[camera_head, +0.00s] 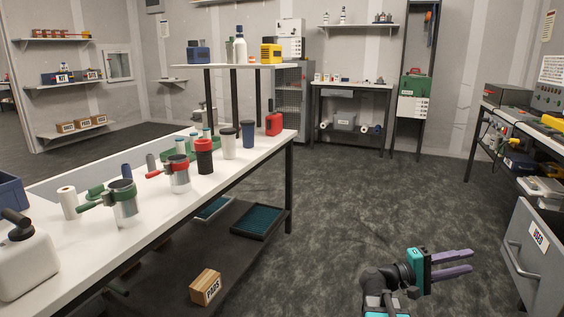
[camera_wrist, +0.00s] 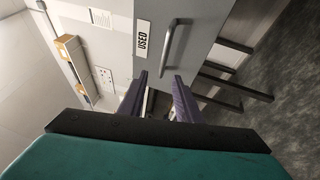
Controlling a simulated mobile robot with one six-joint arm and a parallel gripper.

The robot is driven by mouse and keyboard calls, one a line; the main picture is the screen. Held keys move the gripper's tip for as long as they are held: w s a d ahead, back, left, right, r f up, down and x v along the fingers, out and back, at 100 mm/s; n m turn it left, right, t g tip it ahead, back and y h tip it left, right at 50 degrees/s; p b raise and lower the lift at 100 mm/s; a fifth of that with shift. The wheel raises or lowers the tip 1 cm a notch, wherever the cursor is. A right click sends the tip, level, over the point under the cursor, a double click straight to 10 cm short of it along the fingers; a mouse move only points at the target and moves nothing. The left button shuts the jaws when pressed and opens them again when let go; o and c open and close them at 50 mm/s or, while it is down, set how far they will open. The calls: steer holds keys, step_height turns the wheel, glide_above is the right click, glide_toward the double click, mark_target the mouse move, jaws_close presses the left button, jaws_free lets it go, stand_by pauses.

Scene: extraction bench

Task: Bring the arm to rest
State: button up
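My gripper (camera_head: 455,264) is at the lower right of the head view, held out over the open floor, well apart from the white bench. Its two purple fingers point right, toward a grey drawer front (camera_head: 539,259) labelled USED. In the wrist view the two fingers (camera_wrist: 160,100) reach forward with a gap between them. Nothing shows held between them. The drawer front with its handle (camera_wrist: 173,46) lies ahead of the fingers in that view, and I see no contact.
A long white bench (camera_head: 158,226) on the left holds several cups and jugs. A dark bench with equipment (camera_head: 520,136) stands at the right. The carpeted floor (camera_head: 350,200) between is clear.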

steer(key=s+a+f+n+g+y+p, duration=0.1)
steer(key=s+a+f+n+y+p, duration=0.1)
steer(key=s+a+f+y+p, duration=0.6)
steer(key=s+a+f+n+g+y+p, duration=0.1)
steer(key=s+a+f+p, duration=0.4)
steer(key=f+p, duration=0.8)
steer(key=s+a+f+m+g+y+p, duration=0.3)
steer(key=s+a+f+y, duration=0.45)
steer(key=s+a, duration=0.6)
steer(key=a+f+y+p, duration=0.1)
steer(key=a+f+y, duration=0.2)
steer(key=a, duration=0.6)
steer(key=shift+s+m, duration=0.15)
steer(key=shift+m, duration=0.25)
steer(key=shift+y, duration=0.25)
